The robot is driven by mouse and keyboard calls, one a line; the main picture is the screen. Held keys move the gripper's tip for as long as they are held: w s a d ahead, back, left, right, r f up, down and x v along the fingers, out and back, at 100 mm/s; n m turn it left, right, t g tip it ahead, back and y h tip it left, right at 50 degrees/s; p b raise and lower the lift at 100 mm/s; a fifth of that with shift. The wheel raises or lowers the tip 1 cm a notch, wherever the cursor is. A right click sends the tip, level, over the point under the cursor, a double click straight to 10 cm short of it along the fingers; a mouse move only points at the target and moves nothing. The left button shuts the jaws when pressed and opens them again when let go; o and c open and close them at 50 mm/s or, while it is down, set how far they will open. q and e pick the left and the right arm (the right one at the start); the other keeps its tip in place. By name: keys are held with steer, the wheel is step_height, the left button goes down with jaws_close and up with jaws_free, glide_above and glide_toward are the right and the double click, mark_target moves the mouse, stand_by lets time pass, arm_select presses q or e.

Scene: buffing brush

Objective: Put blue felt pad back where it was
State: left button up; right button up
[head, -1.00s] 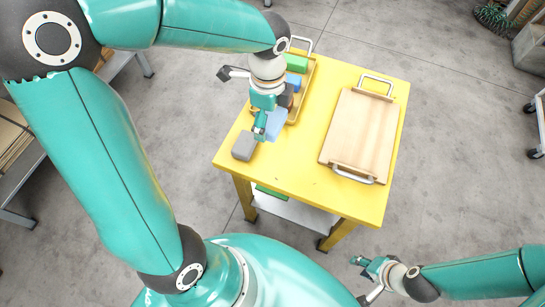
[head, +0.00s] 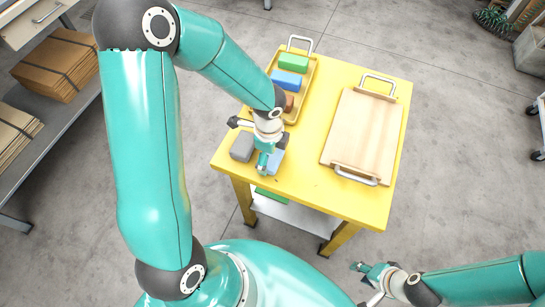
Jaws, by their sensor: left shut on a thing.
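A light blue pad (head: 277,160) is at the front left of the yellow table, partly hidden behind my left gripper (head: 263,168). My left gripper is shut on this pad, pointing down; I cannot tell whether the pad touches the tabletop. A darker blue block (head: 286,80) lies in the yellow tray (head: 305,97), between a green block (head: 293,62) and a brown block (head: 289,102) partly covered by my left arm. My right gripper (head: 359,270) is off the table at the lower right, too small to read its fingers.
A grey block (head: 242,147) sits just left of the light blue pad. A wooden board with metal handles (head: 362,130) covers the right of the yellow table (head: 318,195). Bare tabletop shows between tray and board and along the front. A green item (head: 270,195) is below the table.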

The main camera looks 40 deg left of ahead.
arm_select(q)
steer(key=shift+f, duration=0.15)
steer(key=o, duration=0.9)
steer(key=shift+c, duration=0.2)
steer(key=shift+r, duration=0.4)
step_height(320, 180, up, 12)
steer(key=p, duration=0.2)
steer(key=shift+f, duration=0.25)
